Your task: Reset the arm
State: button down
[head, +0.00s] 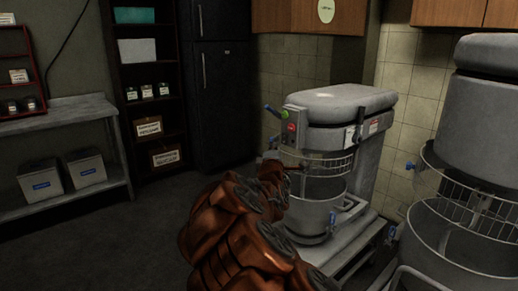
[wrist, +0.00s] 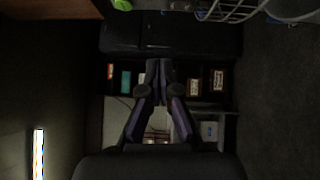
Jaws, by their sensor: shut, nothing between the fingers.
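In the head view my orange-brown arm (head: 230,225) rises from the lower middle and is folded in front of a grey mixer (head: 345,105). My gripper is not clearly seen there. In the wrist view my gripper (wrist: 159,68) is shut, its dark fingers meeting at the tips with nothing between them. It points across open room toward the dark shelf and fridge, and the picture is turned on its side. The fingers touch nothing that I can see.
A second mixer (head: 490,110) stands at the right, close to my arm's side. A black fridge (head: 222,85), a dark shelf (head: 165,110) and a metal table (head: 70,120) with two bins underneath line the back and left. The floor (head: 110,240) at lower left is clear.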

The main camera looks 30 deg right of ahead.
jog(key=s+a+f+m+g+y, duration=0.35)
jog(key=s+a+f, duration=0.2)
jog(key=s, duration=0.45)
jog(key=s+a+f+m+g+y, duration=0.2)
jog(key=s+a+f+m+g, duration=0.3)
jog(key=s, duration=0.4)
jog(key=s+a+f+m+g+y, duration=0.2)
jog(key=s+a+f+m+g, duration=0.15)
jog(key=s+a+f, duration=0.45)
jog(key=s+a+r+g+y, duration=0.1)
jog(key=s+a+g, duration=0.25)
jog(key=s, duration=0.85)
jog(key=s+a+g+y, duration=0.2)
jog(key=s+a+g, duration=0.15)
jog(key=s, duration=0.85)
notch_tip(320, 180, up, 18)
jog(key=w+t+p, duration=0.1)
jog(key=p, duration=1.5)
jog(key=shift+d+p, duration=0.2)
jog(key=shift+p, duration=0.2)
jog(key=shift+w+a+h, duration=0.1)
jog(key=shift+a+h, duration=0.05)
jog(key=shift+h, duration=0.1)
